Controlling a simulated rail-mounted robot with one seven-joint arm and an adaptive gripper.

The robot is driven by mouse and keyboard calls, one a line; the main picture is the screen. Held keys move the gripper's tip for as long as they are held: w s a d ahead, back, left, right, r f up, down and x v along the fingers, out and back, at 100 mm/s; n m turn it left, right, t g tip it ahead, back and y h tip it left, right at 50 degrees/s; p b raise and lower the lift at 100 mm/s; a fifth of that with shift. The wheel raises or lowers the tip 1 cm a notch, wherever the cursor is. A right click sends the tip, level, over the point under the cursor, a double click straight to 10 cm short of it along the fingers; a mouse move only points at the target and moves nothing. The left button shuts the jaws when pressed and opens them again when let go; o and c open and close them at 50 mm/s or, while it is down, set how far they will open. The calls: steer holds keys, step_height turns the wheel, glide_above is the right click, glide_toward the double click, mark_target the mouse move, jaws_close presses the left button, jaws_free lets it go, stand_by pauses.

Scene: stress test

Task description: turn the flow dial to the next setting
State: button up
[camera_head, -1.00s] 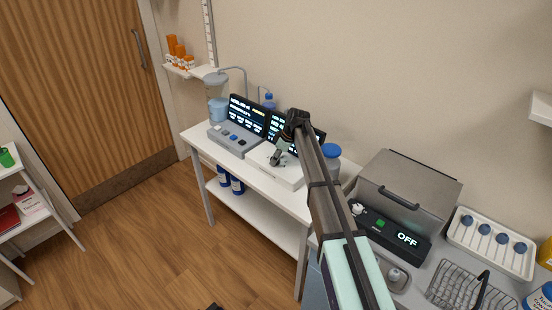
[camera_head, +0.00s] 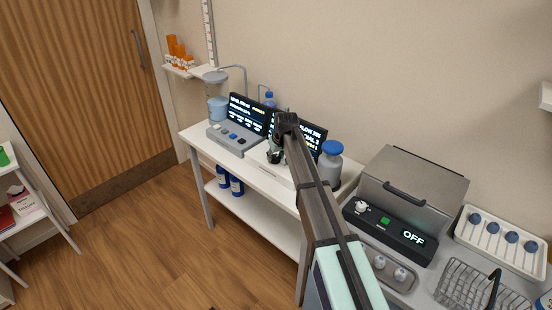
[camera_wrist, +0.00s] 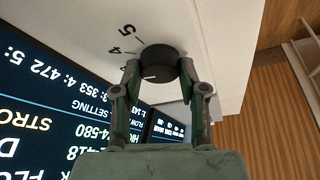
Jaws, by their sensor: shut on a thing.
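The flow dial (camera_wrist: 159,63) is a dark round knob with a pale pointer mark, on a white panel in the wrist view. Numbers including 5 and 4 are printed beside it. My gripper (camera_wrist: 158,72) has one finger on each side of the dial and is shut on it. In the head view my gripper (camera_head: 274,154) is low over the white dial unit (camera_head: 270,172) on the bench and hides the dial. A dark screen (camera_head: 312,136) with pale text stands behind it, partly covered by my arm. The wrist view shows screen text upside down.
A grey console with buttons (camera_head: 231,139) stands left of the dial unit. A blue-capped bottle (camera_head: 330,164) stands close to its right. A lidded grey box reading OFF (camera_head: 412,238), a white rack (camera_head: 500,240) and a wire basket (camera_head: 482,287) are further right.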

steer(key=m, duration=0.1)
steer(key=m+h, duration=0.1)
steer(key=m, duration=0.1)
steer(key=shift+a+f+m+b, duration=0.15)
steer(key=shift+m+b, duration=0.15)
steer(key=shift+b, duration=0.1)
steer(key=m+h, duration=0.1)
steer(key=m, duration=0.2)
steer(key=shift+m+h+b, duration=0.3)
steer(key=shift+h+b, duration=0.1)
steer(key=m+h+b, duration=0.1)
steer(key=m, duration=0.2)
steer(key=shift+a+m, duration=0.15)
steer(key=shift+m, duration=0.15)
steer(key=shift+m+g+h+b, duration=0.35)
steer(key=shift+m+g+h, duration=0.2)
steer(key=shift+m, duration=0.85)
steer(key=o, duration=1.1)
steer(key=shift+o, duration=0.2)
steer(key=v, duration=1.2)
